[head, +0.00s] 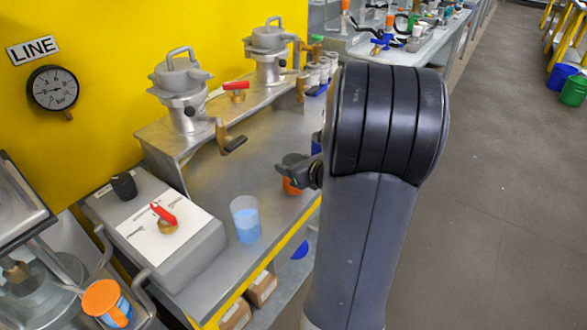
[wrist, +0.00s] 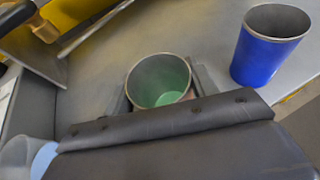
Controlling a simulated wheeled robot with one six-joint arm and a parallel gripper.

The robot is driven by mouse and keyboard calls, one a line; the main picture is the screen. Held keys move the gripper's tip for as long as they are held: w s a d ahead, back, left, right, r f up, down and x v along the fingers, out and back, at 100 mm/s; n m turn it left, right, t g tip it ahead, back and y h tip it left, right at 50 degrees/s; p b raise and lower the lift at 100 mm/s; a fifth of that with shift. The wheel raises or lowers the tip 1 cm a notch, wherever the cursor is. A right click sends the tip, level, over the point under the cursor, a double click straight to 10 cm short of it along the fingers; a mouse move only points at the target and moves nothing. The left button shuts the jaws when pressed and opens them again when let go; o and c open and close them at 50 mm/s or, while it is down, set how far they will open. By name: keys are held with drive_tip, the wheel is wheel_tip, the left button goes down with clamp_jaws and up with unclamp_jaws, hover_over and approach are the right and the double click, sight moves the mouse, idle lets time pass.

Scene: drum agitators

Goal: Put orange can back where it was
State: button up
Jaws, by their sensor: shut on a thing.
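The orange can (head: 291,187) is on or just above the steel bench, close to its front edge, partly hidden by my gripper. In the wrist view the can (wrist: 160,82) is seen from above, with an open rim and a green inside. My gripper (head: 297,174) is shut on the can. Its fingers (wrist: 160,96) press the can from both sides in the wrist view. The can looks upright. I cannot tell whether its base touches the bench.
A blue cup (wrist: 268,48) stands right of the can in the wrist view. A clear beaker of blue liquid (head: 246,221) stands left of the can in the head view. Brass valves (head: 228,138) jut from the raised shelf behind. Bare bench (head: 215,175) lies between.

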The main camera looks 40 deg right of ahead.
drive_tip(key=shift+f, duration=0.25)
drive_tip(key=shift+f, duration=0.15)
drive_tip(key=o, duration=1.1)
drive_tip(key=shift+c, duration=0.2)
drive_tip(key=shift+r, duration=0.3)
drive_tip(key=p+v, duration=0.2)
drive_tip(key=v, duration=1)
drive_tip(key=shift+f, duration=0.25)
